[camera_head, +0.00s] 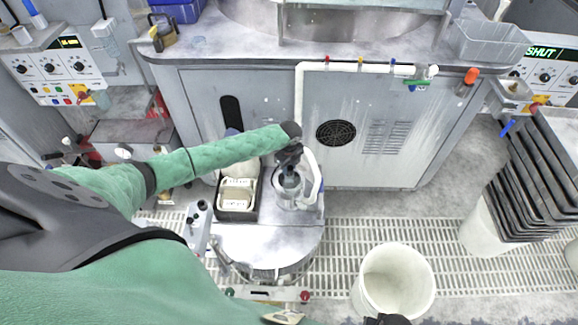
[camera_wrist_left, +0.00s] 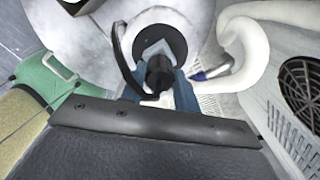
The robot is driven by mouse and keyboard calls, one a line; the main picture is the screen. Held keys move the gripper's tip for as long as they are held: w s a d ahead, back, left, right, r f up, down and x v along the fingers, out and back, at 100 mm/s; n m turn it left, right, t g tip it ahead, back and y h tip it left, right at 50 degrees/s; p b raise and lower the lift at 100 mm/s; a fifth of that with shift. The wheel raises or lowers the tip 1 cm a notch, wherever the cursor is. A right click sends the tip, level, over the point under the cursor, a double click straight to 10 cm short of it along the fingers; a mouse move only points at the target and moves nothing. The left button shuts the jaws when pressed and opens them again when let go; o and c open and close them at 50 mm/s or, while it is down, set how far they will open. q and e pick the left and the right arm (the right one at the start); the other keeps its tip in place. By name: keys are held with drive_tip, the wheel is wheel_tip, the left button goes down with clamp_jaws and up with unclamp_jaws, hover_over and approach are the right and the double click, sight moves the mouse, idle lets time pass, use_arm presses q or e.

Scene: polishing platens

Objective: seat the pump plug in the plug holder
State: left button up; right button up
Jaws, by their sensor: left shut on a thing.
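My left gripper (camera_head: 290,172) reaches in from the left and points down over a round metal stand at the right of a small cart. In the left wrist view its blue fingers (camera_wrist_left: 160,88) are shut on the black pump plug (camera_wrist_left: 160,72). A black cord or strap loops beside the plug on its left. Beyond the plug is a dark round part (camera_wrist_left: 172,38) with a pale ring around it, which may be the plug holder. I cannot tell whether the plug touches it or is inside it.
A white hose (camera_head: 316,175) curves close to the right of the gripper. A black tray with a pale block (camera_head: 238,192) stands to the left. A white bucket (camera_head: 393,280) stands on the floor grating, and stacked dark plates (camera_head: 535,180) are at the right.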

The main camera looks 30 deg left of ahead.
sight(289, 168)
use_arm(q)
drive_tip(key=shift+f, duration=0.65)
use_arm(e)
drive_tip(key=shift+f, duration=0.25)
use_arm(q)
drive_tip(key=o, duration=1.1)
drive_tip(key=shift+c, duration=0.2)
use_arm(e)
drive_tip(key=shift+f, duration=2.45)
use_arm(q)
drive_tip(key=shift+r+b, duration=0.4)
drive_tip(key=shift+r, duration=0.45)
drive_tip(key=shift+r+b, duration=0.65)
drive_tip(key=shift+r, duration=2.45)
use_arm(e)
wheel_tip(289, 168, up, 7)
drive_tip(key=shift+w+a+r, duration=0.15)
drive_tip(key=shift+w+r, duration=0.05)
use_arm(q)
drive_tip(key=shift+s+f, duration=0.1)
